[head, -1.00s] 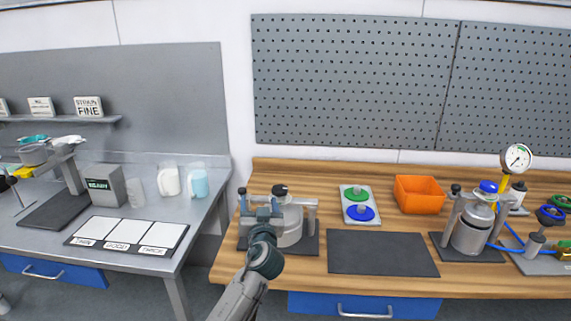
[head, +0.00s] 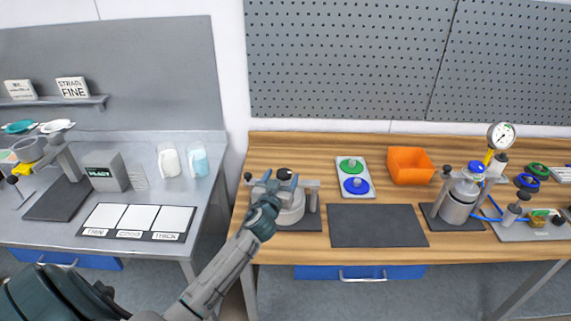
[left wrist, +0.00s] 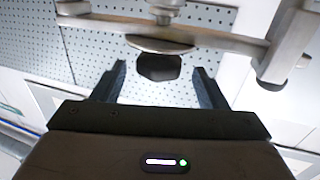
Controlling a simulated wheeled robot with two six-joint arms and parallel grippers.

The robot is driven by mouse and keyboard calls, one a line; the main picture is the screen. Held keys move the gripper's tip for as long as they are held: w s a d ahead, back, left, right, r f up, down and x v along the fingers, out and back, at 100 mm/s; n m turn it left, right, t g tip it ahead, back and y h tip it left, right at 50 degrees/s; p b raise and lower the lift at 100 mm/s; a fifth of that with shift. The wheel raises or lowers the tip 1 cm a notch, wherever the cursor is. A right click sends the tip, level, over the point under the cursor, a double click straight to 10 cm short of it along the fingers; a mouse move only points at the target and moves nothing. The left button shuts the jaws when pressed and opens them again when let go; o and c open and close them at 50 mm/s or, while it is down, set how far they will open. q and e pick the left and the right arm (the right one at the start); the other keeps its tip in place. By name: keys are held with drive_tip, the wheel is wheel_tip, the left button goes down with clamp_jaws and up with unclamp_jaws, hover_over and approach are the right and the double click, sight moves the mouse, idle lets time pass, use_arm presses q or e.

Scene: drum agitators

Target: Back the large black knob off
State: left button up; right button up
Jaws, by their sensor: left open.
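The large black knob (head: 284,174) sits on top of the clamp bar over a silver-grey drum (head: 291,208) on a dark mat. In the left wrist view the black knob (left wrist: 158,67) shows below a round metal disc (left wrist: 160,45) and the metal bar (left wrist: 215,38). My left gripper (head: 281,183) is at the knob, its fingers open. In the left wrist view one fingertip stands on each side of the knob, with gaps visible on both sides. The gripper hides part of the clamp and drum in the head view. My right gripper is out of view.
A smaller dark knob (head: 248,177) stands at the clamp's left end.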

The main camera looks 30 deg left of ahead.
sight(286, 169)
use_arm(q)
drive_tip(key=p+x, duration=0.1)
drive_tip(key=x, duration=0.3)
drive_tip(key=shift+w, duration=0.45)
drive_tip(key=shift+a, duration=0.1)
drive_tip(key=c, duration=1)
